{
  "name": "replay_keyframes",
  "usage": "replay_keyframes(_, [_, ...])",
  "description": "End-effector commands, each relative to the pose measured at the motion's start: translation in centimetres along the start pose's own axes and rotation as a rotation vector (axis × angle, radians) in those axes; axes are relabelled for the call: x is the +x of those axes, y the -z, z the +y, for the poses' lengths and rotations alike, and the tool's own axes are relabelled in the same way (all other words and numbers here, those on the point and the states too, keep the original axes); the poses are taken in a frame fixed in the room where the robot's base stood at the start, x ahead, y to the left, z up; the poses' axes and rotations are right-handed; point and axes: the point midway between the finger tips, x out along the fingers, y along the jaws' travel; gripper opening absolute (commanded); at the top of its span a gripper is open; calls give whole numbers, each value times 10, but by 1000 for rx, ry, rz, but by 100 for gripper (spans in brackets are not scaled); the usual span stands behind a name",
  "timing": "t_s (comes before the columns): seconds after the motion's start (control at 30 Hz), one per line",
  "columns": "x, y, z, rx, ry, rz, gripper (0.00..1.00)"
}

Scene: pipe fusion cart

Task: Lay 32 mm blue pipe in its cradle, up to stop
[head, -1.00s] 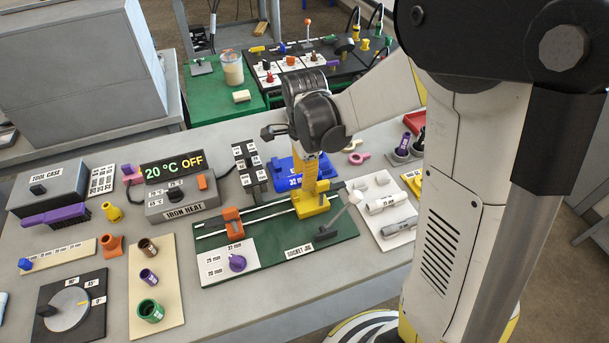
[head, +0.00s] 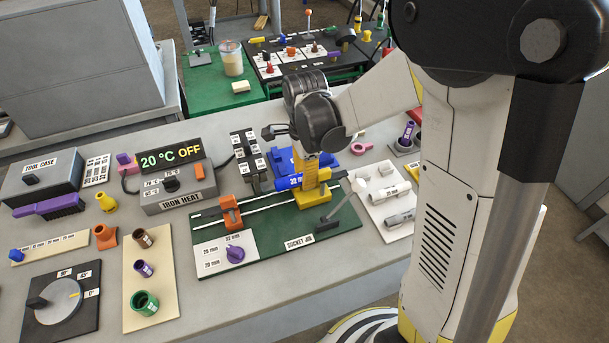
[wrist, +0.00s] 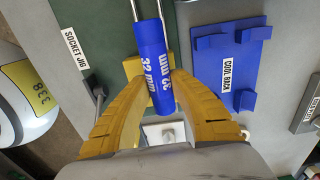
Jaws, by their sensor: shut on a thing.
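The blue pipe (head: 288,183), marked 32 mm, lies along the line of the jig's rails at the yellow cradle block (head: 316,197). In the wrist view the pipe (wrist: 154,70) runs between my two yellow fingers, over the yellow block (wrist: 132,67). My gripper (head: 308,170) is shut on the pipe from above; it also shows in the wrist view (wrist: 155,80). The green socket jig board (head: 270,236) carries an orange clamp (head: 230,212) left of the pipe. I cannot tell whether the pipe rests in the cradle or touches a stop.
The blue cool rack (wrist: 228,75) stands close behind the jig. A grey lever (head: 338,212) rises at the jig's right front. The iron heat box (head: 180,190) stands left, reading 20 °C OFF.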

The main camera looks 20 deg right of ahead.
Motion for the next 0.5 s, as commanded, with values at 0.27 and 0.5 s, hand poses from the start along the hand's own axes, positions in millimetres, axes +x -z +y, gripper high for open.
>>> replay_keyframes(0.27, [0,4,0,1,0,3,0])
replay_keyframes(0.5, [0,8,0,2,-1,5,0])
